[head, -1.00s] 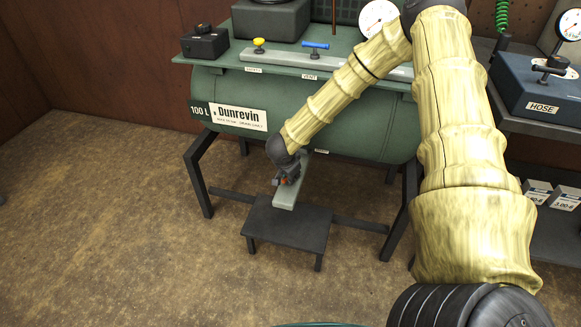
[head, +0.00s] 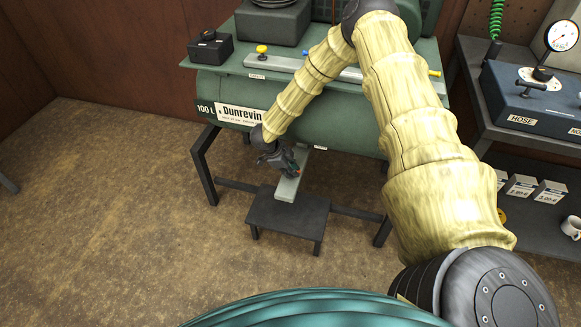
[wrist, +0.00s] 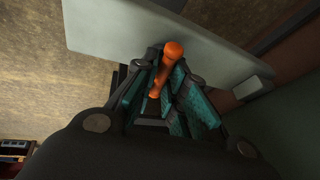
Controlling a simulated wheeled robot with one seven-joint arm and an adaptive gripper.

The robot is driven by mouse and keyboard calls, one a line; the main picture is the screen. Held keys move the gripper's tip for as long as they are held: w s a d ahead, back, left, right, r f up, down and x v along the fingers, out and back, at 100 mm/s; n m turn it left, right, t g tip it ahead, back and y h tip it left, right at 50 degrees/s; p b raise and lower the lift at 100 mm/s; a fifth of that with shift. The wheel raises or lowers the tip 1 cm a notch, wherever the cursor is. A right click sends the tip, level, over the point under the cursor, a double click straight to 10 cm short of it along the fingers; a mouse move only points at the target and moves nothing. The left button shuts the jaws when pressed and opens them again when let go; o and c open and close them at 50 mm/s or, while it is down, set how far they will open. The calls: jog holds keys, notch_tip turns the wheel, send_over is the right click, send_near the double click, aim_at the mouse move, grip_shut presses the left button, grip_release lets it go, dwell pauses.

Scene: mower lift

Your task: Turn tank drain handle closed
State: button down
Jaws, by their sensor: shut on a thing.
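The green tank (head: 335,137) lies on a dark frame, with a "Dunrevin" label on its front. Below it a pale grey bar (head: 288,188) sticks out over a low dark step. The orange drain handle (wrist: 170,65) shows in the wrist view between the teal finger pads, in front of the grey bar. My gripper (wrist: 160,88) is shut on the handle. In the head view my gripper (head: 290,165) is at the bar under the tank, and a small bit of orange-red shows at its fingers. The valve body is hidden.
A low dark step (head: 290,218) stands below the bar. The tank's dark legs (head: 205,165) stand at the sides. On top are a yellow knob (head: 262,50) and a black box (head: 210,47). A bench with a blue hose box (head: 535,100) stands at right.

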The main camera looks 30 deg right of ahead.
jog(key=shift+d+m+g+p, duration=0.15)
jog(key=shift+m+g+p, duration=0.25)
jog(key=shift+m, duration=0.7)
jog(key=c, duration=1.5)
grip_release()
jog(key=v, duration=1.2)
jog(key=shift+w, duration=0.1)
